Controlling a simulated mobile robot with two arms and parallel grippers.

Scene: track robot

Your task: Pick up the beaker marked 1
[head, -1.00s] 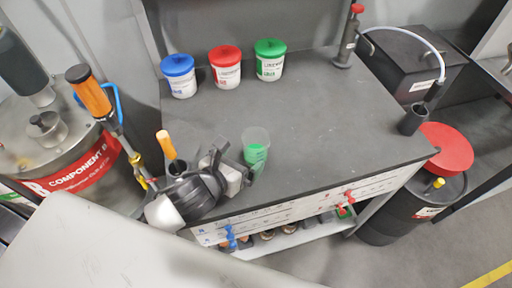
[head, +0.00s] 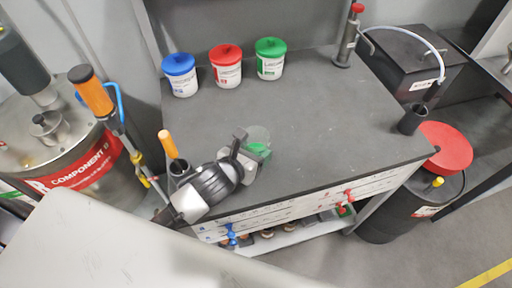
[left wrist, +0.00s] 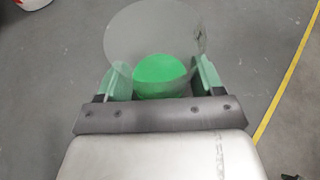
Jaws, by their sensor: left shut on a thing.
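The beaker (head: 259,135) is clear with green contents, near the front of the grey worktop. Its wide rim also shows in the left wrist view (left wrist: 152,28), with the green contents below. A small dark mark shows at the right of the rim, but I cannot read a number. My left gripper (head: 255,153) is shut on the beaker, with one finger on each side of it in the left wrist view (left wrist: 161,84). The gripper hides part of the beaker in the head view. I cannot tell whether its base touches the worktop. My right gripper is not in view.
Blue-lidded (head: 180,76), red-lidded (head: 226,67) and green-lidded (head: 270,60) tubs stand along the back of the worktop (head: 330,140). A dark holder with an orange handle (head: 167,144) stands left of my gripper. A black cup (head: 412,119) is at the right edge. The worktop's middle is clear.

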